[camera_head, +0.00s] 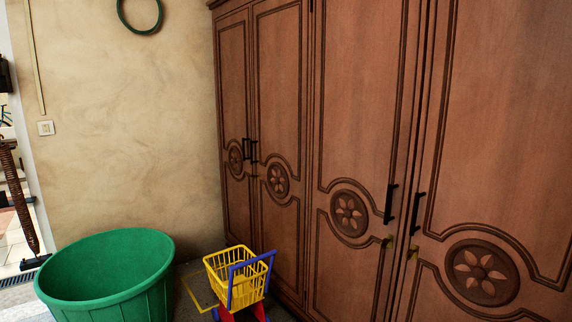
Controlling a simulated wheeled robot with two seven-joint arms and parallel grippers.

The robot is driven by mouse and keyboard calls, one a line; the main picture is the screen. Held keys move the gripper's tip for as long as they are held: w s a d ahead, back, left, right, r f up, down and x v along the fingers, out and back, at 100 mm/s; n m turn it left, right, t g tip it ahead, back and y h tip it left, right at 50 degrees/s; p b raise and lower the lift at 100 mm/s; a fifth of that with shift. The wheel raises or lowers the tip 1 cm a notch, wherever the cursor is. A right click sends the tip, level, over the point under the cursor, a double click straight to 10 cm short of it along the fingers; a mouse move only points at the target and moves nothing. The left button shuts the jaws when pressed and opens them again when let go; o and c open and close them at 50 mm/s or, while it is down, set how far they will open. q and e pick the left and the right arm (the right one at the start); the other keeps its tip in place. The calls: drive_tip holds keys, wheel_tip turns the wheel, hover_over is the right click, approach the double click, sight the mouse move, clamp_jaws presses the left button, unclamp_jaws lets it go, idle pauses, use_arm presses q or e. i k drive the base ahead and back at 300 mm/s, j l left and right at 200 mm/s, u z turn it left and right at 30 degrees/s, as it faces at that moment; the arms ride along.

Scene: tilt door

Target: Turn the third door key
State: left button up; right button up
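A brown wooden wardrobe (360,90) with several tall carved doors fills the right side of the head view. The third door from the left (360,130) appears shut. It has a black bar handle (391,203) near its right edge. A small brass-coloured piece, seemingly a key (388,241), sits just below that handle; its exact turn is too small to tell. A similar brass piece (412,252) sits under the black handle (416,213) of the fourth door (500,130). Neither of my grippers is in view.
A large green tub (110,280) stands on the floor at lower left. A yellow toy shopping cart (238,278) with a blue handle stands close to the wardrobe's front.

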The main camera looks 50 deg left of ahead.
sight(384, 243)
drive_tip(key=u, duration=1.3)
drive_tip(key=i+j, duration=0.1)
